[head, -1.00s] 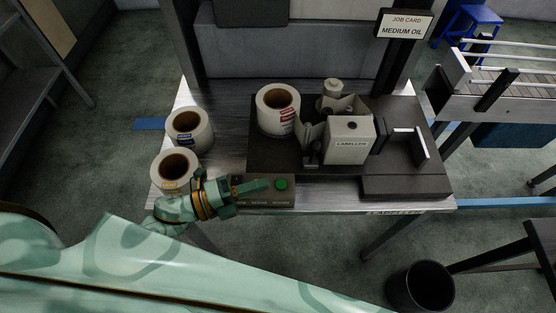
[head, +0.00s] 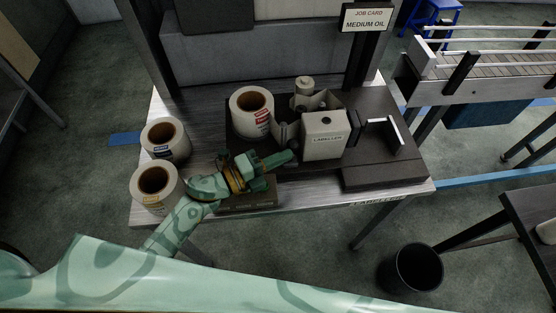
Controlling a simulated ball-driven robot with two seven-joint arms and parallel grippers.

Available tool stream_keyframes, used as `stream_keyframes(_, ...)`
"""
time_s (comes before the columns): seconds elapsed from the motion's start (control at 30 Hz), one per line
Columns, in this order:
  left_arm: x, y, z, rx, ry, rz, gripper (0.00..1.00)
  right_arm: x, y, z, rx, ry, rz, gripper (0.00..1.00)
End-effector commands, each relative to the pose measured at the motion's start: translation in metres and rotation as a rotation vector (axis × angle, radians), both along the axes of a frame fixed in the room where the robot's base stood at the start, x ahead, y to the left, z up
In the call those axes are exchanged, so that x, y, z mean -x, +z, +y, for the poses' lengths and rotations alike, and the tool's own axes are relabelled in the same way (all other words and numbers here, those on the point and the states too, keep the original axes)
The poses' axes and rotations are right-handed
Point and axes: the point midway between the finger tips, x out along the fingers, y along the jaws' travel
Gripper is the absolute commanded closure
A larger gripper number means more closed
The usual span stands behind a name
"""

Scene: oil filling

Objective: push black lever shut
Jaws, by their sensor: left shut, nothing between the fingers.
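The labeller (head: 323,140) is a pale box on a dark base plate (head: 365,165) on the metal table. A label roll (head: 250,112) stands at its left on the same plate. A small grey and dark part (head: 286,133) sits between the roll and the box; I cannot tell if it is the black lever. My left gripper (head: 291,156) is shut and empty, its fingertips over the plate just in front of that part and left of the box. Whether they touch anything is unclear. My right gripper is out of view.
Two label rolls, one behind (head: 166,140) and one in front (head: 156,188), stand on the table's left. A control panel (head: 250,201) lies under my gripper. A white-faced bracket (head: 394,132) stands right of the labeller. The job card (head: 367,19) reads MEDIUM OIL. A black bin (head: 416,268) stands on the floor.

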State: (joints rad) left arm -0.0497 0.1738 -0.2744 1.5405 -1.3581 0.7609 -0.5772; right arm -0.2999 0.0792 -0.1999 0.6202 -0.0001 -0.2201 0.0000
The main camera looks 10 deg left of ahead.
Motion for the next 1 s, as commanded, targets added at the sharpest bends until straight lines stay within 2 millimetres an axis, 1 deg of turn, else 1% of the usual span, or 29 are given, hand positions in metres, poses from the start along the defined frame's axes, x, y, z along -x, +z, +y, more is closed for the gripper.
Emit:
stream_keyframes(0.23, 0.0, 0.001, 0.0, 0.0, 0.0, 0.004, 1.0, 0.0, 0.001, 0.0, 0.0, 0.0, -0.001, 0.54)
stream_keyframes(0.37, -0.003, 0.004, 0.002, 0.006, 0.001, 0.027, 1.0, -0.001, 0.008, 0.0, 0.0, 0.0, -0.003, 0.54)
stream_keyframes(0.57, -0.014, 0.013, 0.005, 0.035, 0.0, 0.118, 1.0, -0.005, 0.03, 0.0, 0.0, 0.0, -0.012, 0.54)
stream_keyframes(0.8, -0.034, 0.018, 0.012, 0.089, 0.0, 0.284, 1.0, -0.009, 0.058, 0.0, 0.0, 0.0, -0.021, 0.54)
stream_keyframes(1.0, -0.049, 0.017, 0.017, 0.131, 0.002, 0.413, 1.0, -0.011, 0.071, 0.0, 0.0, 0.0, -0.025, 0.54)
